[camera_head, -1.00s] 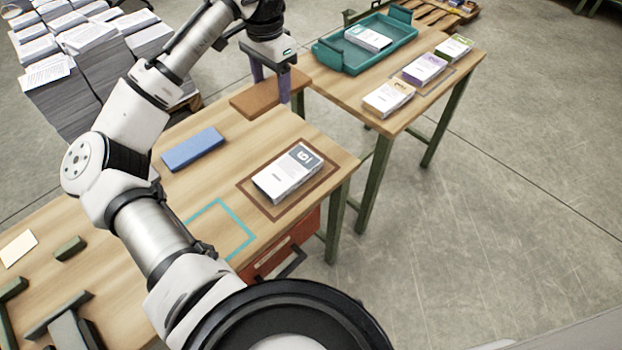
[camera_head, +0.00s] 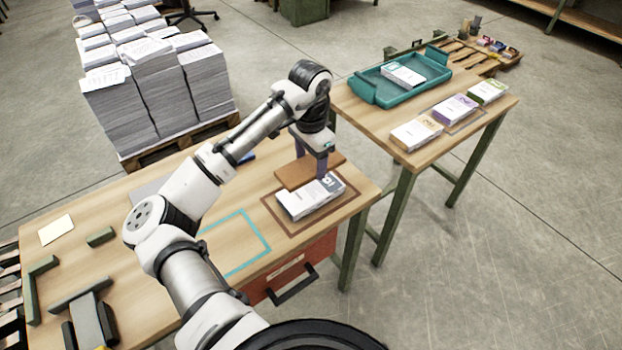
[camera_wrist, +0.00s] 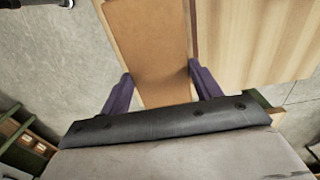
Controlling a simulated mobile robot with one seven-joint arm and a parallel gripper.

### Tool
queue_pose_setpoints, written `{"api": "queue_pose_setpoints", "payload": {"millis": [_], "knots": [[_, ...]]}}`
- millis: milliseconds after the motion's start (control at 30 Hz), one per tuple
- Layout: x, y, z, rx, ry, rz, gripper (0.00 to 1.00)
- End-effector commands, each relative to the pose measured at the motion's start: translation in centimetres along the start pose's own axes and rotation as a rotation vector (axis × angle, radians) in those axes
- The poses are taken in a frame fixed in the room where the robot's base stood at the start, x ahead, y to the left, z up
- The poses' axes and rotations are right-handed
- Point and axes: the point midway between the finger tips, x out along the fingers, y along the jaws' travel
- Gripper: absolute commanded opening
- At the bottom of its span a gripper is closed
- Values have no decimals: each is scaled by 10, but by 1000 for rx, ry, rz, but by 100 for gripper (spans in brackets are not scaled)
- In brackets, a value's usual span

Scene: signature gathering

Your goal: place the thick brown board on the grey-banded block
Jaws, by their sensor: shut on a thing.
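The thick brown board (camera_head: 296,173) is held in my gripper (camera_head: 312,164), whose purple fingers stand on its two sides. In the wrist view the board (camera_wrist: 150,38) runs away from between the fingers of my gripper (camera_wrist: 162,88). The grey-banded block (camera_head: 305,199), a white stack with a grey band at its far right end, lies inside a brown outlined rectangle on the table. In the head view the board shows just behind the block, close to its far edge. I cannot tell how high the board is above the table.
The wooden table (camera_head: 120,235) has a teal outline (camera_head: 262,240) left of the block. A second table carries a teal tray (camera_head: 375,90) and several banded blocks (camera_head: 416,132). Paper stacks (camera_head: 150,95) stand on a pallet behind. My arm hides most of a blue item.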

Motion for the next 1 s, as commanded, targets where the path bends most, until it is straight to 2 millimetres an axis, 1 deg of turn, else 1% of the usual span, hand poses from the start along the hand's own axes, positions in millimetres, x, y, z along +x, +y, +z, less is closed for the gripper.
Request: {"api": "queue_pose_setpoints", "payload": {"millis": [33,100,333,533,633,867,967,1000], "knots": [[9,0,1,-2,-2,0,38],[21,0,1,0,-1,1,38],[42,0,0,0,0,0,38],[70,0,0,-1,-1,0,38],[76,0,0,-1,1,-1,38],[76,0,0,0,1,-1,38],[79,0,0,0,1,1,38],[79,0,0,0,0,0,66]]}}
